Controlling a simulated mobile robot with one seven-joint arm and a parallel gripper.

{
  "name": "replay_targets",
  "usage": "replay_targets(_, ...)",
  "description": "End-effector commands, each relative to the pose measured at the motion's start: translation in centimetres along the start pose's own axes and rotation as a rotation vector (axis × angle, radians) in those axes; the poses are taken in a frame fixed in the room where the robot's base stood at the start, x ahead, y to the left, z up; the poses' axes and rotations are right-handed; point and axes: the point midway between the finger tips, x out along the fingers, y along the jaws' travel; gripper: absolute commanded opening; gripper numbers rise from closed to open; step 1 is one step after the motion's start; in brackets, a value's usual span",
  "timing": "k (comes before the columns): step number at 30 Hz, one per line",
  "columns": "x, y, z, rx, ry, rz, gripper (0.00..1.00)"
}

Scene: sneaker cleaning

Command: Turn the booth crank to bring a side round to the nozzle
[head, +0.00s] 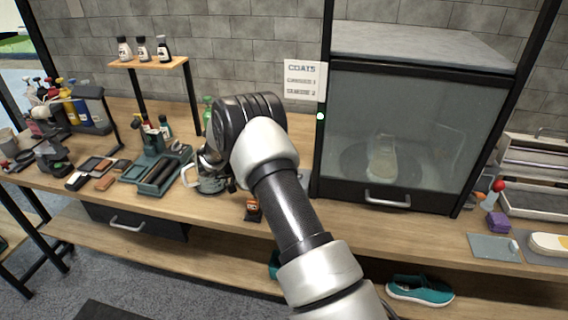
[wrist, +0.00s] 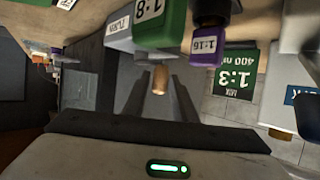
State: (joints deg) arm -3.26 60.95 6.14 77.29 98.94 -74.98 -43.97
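The booth (head: 400,125) stands at the right of the bench in the head view, its glass front closed. A pale sneaker (head: 382,158) shows dimly behind the glass on a round turntable (head: 350,160). A red ball knob (head: 498,185) shows just right of the booth; I cannot tell whether it belongs to the crank. In the wrist view, my gripper (wrist: 147,78) shows as two dark fingers with a gap between them. It appears open. In the head view my arm hides it, left of the booth and away from the red knob.
In the wrist view, bottles labelled 1:8 (wrist: 150,20) and 1:16 (wrist: 207,45) are close to the fingers. A green tray (head: 155,172) and brushes lie left of my arm. A teal shoe (head: 420,290) sits on the lower shelf.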

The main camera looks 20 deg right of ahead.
Motion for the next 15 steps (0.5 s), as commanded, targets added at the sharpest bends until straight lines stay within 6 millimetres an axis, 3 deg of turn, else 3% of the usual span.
replay_targets(8, -0.6, -0.1, 0.1, 0.000, -0.002, -0.002, 0.24)
replay_targets(15, -4.8, -0.1, 0.1, -0.001, -0.002, -0.005, 0.24)
